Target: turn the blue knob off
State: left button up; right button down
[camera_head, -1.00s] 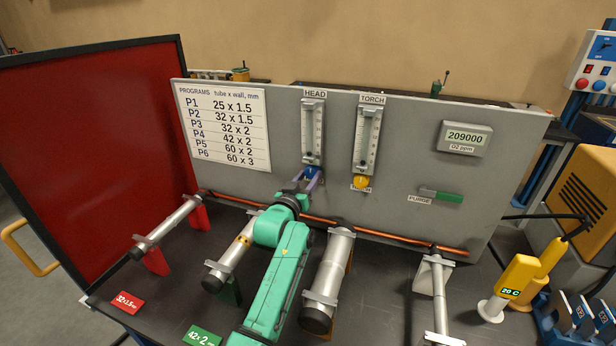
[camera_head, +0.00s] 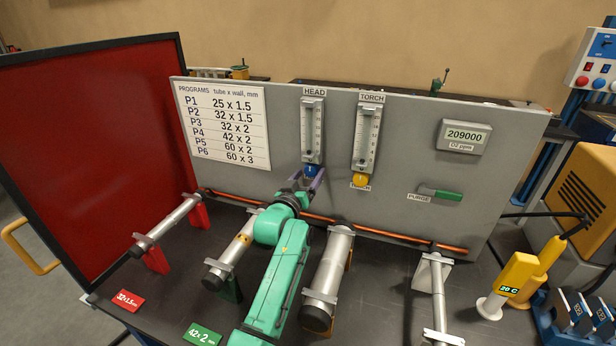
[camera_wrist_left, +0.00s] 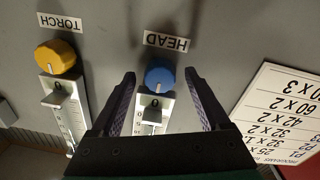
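The blue knob (camera_head: 310,171) sits at the bottom of the HEAD flow meter (camera_head: 312,128) on the grey panel. It also shows in the left wrist view (camera_wrist_left: 159,79), under the upside-down HEAD label. My left gripper (camera_head: 308,181) is open in front of the knob and slightly below it in the head view. In the left wrist view its two fingers (camera_wrist_left: 160,88) stand apart, one on each side of the knob, with gaps and no visible contact. Any marking on the knob is too small to read. My right gripper is not in view.
The yellow knob (camera_head: 361,180) of the TORCH meter is close on the right. A copper pipe (camera_head: 390,235) runs along the panel's foot. Tubes on stands, including a thick one (camera_head: 328,275), flank my left arm. A green PURGE handle (camera_head: 440,193) is farther right.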

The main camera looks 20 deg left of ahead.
pick_arm(q)
jog(key=s+a+b, duration=0.1)
jog(key=s+b, duration=0.2)
jog(key=s, duration=1.1)
jog(key=shift+s+a+f, duration=0.2)
jog(key=shift+s, duration=0.05)
jog(key=shift+r, duration=0.1)
